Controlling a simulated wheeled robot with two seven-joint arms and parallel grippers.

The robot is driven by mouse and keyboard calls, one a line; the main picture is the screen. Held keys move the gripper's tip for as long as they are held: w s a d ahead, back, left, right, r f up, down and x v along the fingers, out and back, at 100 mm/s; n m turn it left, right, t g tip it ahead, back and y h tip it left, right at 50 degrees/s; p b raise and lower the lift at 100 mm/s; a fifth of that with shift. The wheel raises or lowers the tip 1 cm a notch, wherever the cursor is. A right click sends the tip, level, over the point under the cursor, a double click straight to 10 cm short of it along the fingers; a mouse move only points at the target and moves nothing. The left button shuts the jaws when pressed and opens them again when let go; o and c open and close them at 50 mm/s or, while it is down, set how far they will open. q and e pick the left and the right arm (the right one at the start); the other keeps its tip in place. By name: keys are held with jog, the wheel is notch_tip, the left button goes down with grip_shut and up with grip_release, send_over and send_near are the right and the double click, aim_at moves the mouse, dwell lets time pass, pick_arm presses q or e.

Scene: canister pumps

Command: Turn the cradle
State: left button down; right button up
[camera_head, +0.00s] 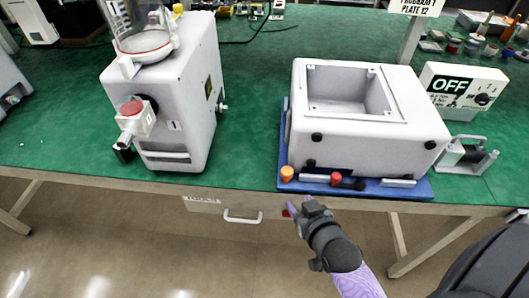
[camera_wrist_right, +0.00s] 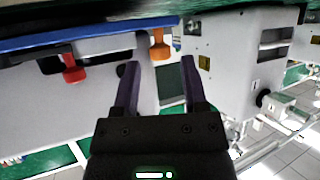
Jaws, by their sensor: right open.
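A white box with an open rectangular well, apparently the cradle (camera_head: 430,128), sits on a blue base plate (camera_head: 420,188) near the table's front edge. An orange knob (camera_head: 287,173) and a red knob (camera_head: 336,178) are along the front of the plate. In the right wrist view the orange knob (camera_wrist_right: 159,46) appears just beyond the fingertips, and the red knob (camera_wrist_right: 74,70) is to the left. My right gripper (camera_head: 294,207) is open and empty, in front of and below the table edge; its two fingers (camera_wrist_right: 159,63) are apart. My left gripper is out of view.
A white pump machine (camera_head: 190,95) with a clear canister and a red-capped spout stands left on the green tabletop. An "OFF" control box (camera_head: 462,85) and a metal bracket (camera_head: 465,158) are at the right. A drawer handle (camera_head: 242,217) projects below the table edge.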

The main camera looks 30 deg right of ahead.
aim_at(289, 175)
notch_tip(289, 175, up, 4)
jog(key=p, duration=0.1)
jog(key=shift+t, duration=0.4)
jog(key=b+x, duration=0.4)
jog(key=x, duration=0.5)
jog(key=shift+w+d+f, duration=0.1)
jog(key=shift+d+f, duration=0.1)
jog(key=shift+f, duration=0.05)
jog(key=shift+w+d+f, duration=0.1)
jog(key=shift+w, duration=0.55)
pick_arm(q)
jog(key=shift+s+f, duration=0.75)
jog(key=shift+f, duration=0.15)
pick_arm(e)
grip_shut()
